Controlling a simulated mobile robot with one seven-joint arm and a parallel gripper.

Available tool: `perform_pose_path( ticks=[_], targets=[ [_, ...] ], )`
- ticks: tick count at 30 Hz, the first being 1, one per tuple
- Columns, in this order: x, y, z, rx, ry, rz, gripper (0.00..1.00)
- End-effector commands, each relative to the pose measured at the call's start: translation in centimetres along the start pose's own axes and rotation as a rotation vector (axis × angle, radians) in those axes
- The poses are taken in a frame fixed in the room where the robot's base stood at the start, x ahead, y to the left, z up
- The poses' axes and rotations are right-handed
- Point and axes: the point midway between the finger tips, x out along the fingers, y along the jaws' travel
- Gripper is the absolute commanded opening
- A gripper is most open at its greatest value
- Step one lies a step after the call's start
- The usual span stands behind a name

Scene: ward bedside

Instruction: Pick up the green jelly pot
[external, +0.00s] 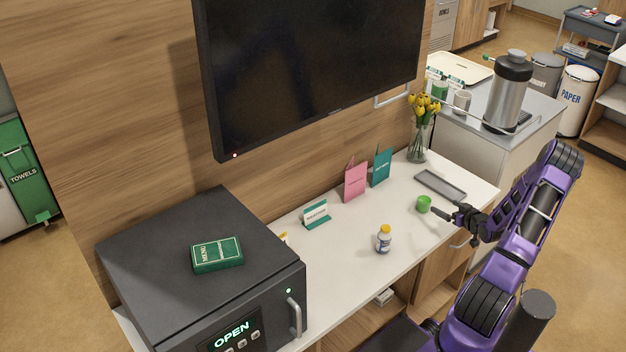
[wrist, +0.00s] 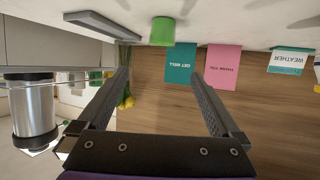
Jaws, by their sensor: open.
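The green jelly pot (external: 423,204) stands on the white counter (external: 350,262), in front of the grey tray. In the wrist view, which is upside down, the pot (wrist: 162,30) is near the top centre. My gripper (external: 438,211) is just right of the pot in the external view, with its fingers toward it. In the wrist view my gripper (wrist: 160,74) is open and empty. The pot lies beyond the fingertips, roughly in line with the gap between them, and not between the fingers.
A grey tray (external: 440,185) and a vase of yellow flowers (external: 418,140) are behind the pot. Teal (external: 381,167) and pink (external: 355,182) cards stand to its left. A yellow-capped bottle (external: 384,240) is front left. The counter between bottle and pot is clear.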

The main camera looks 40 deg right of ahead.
Motion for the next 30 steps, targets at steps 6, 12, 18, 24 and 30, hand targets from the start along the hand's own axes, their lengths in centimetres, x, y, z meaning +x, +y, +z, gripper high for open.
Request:
perform_pose_path(
  ticks=[6,12,18,24,30],
  targets=[
    [3.9,-0.1,0.1,0.002,0.003,-0.002,1.00],
    [8.3,0.0,0.1,0.001,0.002,0.000,1.00],
    [11.2,0.0,0.1,0.001,0.001,0.001,1.00],
    [12.5,-0.1,0.1,0.001,0.000,0.000,1.00],
    [15.5,-0.4,0.5,0.001,0.000,0.000,1.00]
  ],
)
